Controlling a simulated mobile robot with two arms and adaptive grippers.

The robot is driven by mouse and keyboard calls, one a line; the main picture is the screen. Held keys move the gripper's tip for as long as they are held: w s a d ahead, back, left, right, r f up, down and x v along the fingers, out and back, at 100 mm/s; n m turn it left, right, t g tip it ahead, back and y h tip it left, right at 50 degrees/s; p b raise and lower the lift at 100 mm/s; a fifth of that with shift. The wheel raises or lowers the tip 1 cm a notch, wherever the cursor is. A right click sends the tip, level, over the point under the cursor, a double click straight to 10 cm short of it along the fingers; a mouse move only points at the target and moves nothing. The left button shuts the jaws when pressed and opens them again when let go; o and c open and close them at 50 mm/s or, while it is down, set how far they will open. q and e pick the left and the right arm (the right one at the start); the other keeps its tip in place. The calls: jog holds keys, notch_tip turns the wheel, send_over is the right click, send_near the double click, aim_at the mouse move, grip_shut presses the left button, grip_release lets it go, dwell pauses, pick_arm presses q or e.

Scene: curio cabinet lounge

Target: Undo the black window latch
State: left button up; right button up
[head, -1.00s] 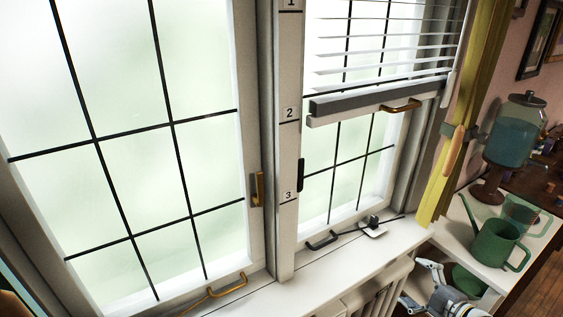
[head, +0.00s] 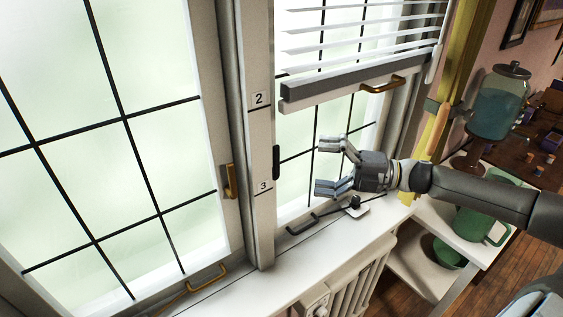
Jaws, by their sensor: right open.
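The black window latch (head: 276,162) is a short upright dark handle on the left edge of the right-hand window, beside the post with number labels. My right gripper (head: 326,166) comes in from the right with its fingers spread and nothing between them. It points left toward the black latch, and a gap of window shows between its fingertips and the latch. My left gripper is out of view.
A brass latch (head: 229,181) sits on the left window. A blind with a grey bottom rail (head: 340,83) hangs above my right gripper. A black handle (head: 302,225) and a stay (head: 354,208) lie low at the sill (head: 330,243). A green watering can (head: 474,222) stands right.

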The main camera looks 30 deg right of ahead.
aim_at(279, 162)
jog(key=p+x, duration=0.1)
jog(key=x, duration=0.1)
jog(key=p+x, duration=0.1)
jog(key=x, duration=0.1)
jog(key=p+x, duration=0.1)
jog(key=x, duration=0.2)
jog(key=shift+r, duration=0.25)
jog(key=shift+w+a+f+p, duration=0.25)
jog(key=shift+w+a+p, duration=0.15)
jog(key=shift+w+a, duration=0.2)
jog(key=shift+s, duration=0.1)
